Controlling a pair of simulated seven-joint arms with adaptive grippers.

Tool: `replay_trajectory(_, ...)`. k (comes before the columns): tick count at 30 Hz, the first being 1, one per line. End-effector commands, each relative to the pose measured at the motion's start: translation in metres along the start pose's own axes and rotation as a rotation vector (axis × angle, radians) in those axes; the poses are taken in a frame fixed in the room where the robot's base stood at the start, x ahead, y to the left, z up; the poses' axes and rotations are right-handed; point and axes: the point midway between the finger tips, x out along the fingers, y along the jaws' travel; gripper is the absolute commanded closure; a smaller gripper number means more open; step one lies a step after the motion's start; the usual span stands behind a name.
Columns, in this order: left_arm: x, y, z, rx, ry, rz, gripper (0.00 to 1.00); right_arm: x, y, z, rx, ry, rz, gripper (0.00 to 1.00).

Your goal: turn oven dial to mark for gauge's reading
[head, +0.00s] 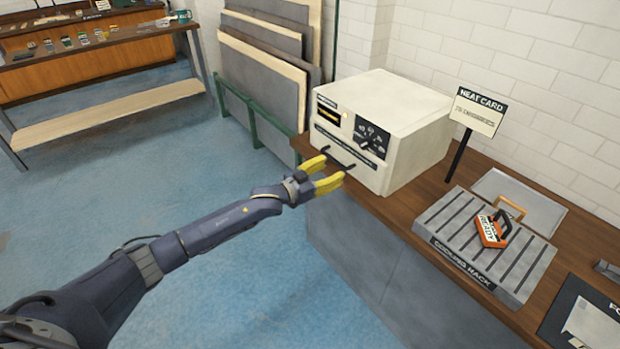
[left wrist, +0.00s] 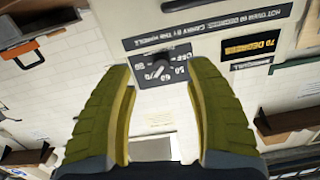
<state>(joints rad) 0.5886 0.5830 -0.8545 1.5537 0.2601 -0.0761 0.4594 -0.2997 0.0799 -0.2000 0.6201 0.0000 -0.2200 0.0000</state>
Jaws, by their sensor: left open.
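The oven (head: 410,120) is a cream box on the wooden counter, with a front handle bar. Its dial (head: 366,147) sits on a dark panel at the right of the front face. The dial also shows in the left wrist view (left wrist: 160,69), beyond the gap between the fingers, with white numbers around it, several too small to read surely. The gauge (head: 328,112) is a dark display with yellow text; in the left wrist view (left wrist: 250,46) it appears to read 70 degrees. My left gripper (head: 334,168) is open and empty before the oven front, apart from the dial. My right gripper is out of view.
A grey cooling rack (head: 440,222) holds an orange block labelled READY (head: 490,232). A heat card sign (head: 474,112) stands on a post beside the oven. Panels lean in a green rack (head: 270,75) behind. Open blue floor (head: 260,270) lies before the counter.

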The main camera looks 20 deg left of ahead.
Motion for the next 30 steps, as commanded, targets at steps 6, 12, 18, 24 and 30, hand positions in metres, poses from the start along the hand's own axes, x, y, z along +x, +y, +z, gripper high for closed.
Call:
replay_trajectory(6,0.022,0.004,-0.033,0.027,0.038,0.019,0.45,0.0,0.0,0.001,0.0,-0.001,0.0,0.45)
replay_trajectory(12,0.048,0.004,-0.046,0.035,0.052,0.02,0.45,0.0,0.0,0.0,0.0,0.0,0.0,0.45)
replay_trajectory(18,0.081,0.004,-0.048,0.034,0.051,0.019,0.45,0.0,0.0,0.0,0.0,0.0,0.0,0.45)
replay_trajectory(24,0.115,0.004,-0.049,0.034,0.052,0.02,0.45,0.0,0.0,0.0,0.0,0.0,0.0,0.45)
replay_trajectory(30,0.148,0.005,-0.051,0.034,0.052,0.02,0.45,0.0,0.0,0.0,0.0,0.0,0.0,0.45)
